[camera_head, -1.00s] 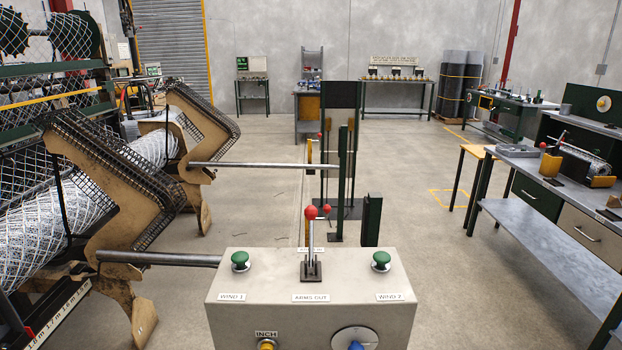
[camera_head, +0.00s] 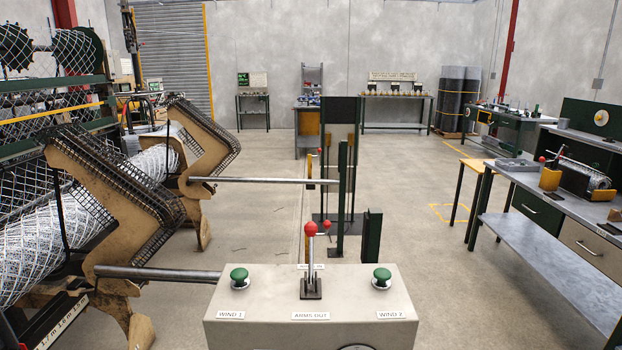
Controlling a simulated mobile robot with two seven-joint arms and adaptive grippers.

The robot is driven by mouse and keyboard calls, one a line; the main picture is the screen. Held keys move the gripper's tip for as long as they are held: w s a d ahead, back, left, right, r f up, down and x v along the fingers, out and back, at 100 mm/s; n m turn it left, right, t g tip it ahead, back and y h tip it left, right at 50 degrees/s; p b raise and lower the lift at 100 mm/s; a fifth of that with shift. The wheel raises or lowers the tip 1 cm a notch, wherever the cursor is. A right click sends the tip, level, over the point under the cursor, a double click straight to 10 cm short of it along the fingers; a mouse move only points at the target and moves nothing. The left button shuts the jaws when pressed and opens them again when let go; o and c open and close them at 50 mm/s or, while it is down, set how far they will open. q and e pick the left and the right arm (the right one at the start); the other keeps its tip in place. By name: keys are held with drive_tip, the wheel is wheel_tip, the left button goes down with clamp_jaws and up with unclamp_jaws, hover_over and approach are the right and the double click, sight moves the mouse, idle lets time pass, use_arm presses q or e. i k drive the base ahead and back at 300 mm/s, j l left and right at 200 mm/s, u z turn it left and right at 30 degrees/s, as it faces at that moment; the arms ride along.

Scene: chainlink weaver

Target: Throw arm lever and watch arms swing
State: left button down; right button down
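The arm lever (camera_head: 310,258) stands upright on top of the grey control box (camera_head: 250,317), with a red ball knob and a dark base. A label reading "ARMS OUT" is on the front below it, and another label behind it is partly hidden. Two tan swing arms with black toothed edges, the near one (camera_head: 92,205) and the far one (camera_head: 190,165), stand at the left beside the mesh roll (camera_head: 40,245). A metal bar reaches right from each. Neither of my grippers shows in this view.
Green mushroom buttons, WIND 1 (camera_head: 239,276) and WIND 2 (camera_head: 382,276), flank the lever. A dark green post frame (camera_head: 341,195) stands behind the box. A workbench (camera_head: 552,262) is at the right. The floor between bench and box is clear.

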sight(310, 228)
drive_tip(key=i+j+z, duration=0.4)
drive_tip(key=j, duration=0.15)
drive_tip(key=i+j+z, duration=0.2)
drive_tip(key=j, duration=0.15)
drive_tip(key=i+j+z, duration=0.2)
drive_tip(key=j, duration=0.15)
drive_tip(key=j+z, duration=0.2)
drive_tip(key=j, duration=0.15)
